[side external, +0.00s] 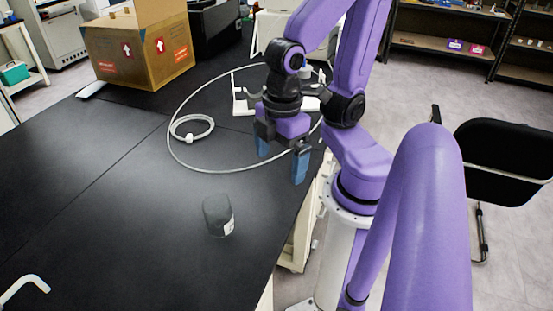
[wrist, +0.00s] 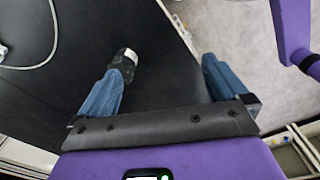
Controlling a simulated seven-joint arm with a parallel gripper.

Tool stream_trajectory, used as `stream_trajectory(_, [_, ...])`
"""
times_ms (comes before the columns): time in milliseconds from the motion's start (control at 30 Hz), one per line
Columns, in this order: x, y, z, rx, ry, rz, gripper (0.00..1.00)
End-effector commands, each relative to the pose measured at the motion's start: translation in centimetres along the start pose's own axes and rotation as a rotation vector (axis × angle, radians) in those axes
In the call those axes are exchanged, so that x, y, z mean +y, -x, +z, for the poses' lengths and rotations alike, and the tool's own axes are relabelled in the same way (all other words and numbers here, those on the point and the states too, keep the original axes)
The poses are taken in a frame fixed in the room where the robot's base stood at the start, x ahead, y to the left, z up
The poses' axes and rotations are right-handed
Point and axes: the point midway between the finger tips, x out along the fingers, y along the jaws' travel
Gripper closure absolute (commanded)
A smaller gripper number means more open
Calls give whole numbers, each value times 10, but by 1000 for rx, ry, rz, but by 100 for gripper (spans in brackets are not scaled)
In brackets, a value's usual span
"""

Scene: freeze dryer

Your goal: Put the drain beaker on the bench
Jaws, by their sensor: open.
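The drain beaker appears to be the small dark, see-through cup (side external: 218,216) with a white label, on the black bench (side external: 110,215).
A white hose (side external: 170,143) loops on the bench behind the cup, with a smaller coil (side external: 207,132). A cardboard box (side external: 140,48) stands at the back left. A white bent tube (side external: 28,285) is at the front left. The bench around the cup is clear.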

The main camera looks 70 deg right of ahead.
Motion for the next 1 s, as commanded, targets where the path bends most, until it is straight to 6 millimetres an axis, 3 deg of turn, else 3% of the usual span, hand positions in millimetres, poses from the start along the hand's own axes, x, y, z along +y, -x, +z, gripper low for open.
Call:
stream_trajectory(567, [-2,-3,-2,-42,34,2,0])
stream_trajectory(1000, [3,-49,-51,-482,466,221,0])
